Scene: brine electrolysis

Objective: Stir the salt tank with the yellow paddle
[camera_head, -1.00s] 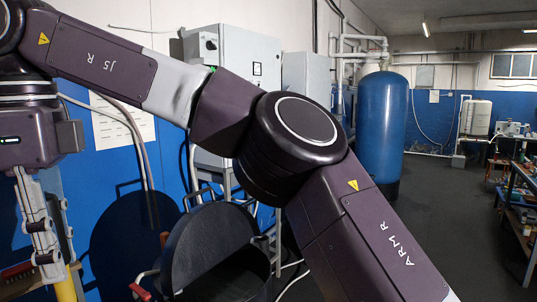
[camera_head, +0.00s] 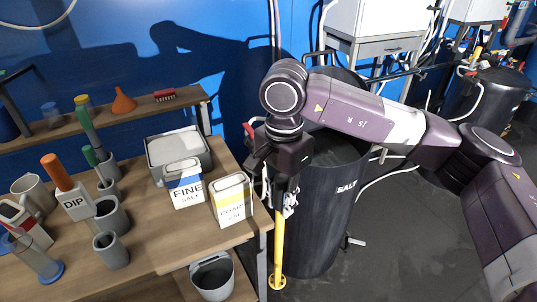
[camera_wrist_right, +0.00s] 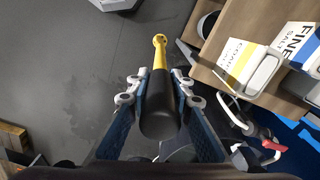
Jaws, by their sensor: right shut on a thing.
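The yellow paddle (camera_head: 279,245) hangs about upright, with a ring-like end at the bottom. My right gripper (camera_head: 284,196) is shut on its upper part. In the right wrist view the gripper's fingers (camera_wrist_right: 158,92) close around the dark handle, and the yellow shaft (camera_wrist_right: 160,55) points away. The black salt tank (camera_head: 322,215), marked SALT, stands just behind and right of the paddle. Its top is open and partly hidden by my right arm. The paddle is outside the tank, between it and the table. My left gripper is not in view.
The wooden table (camera_head: 150,250) at left holds the FINE salt box (camera_head: 184,187), the yellow-banded salt box (camera_head: 231,203), a grey tray (camera_head: 207,160) and several grey cups. A grey bucket (camera_head: 213,278) stands low by the table. Another black tank (camera_head: 487,100) is at right. Floor at lower right is clear.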

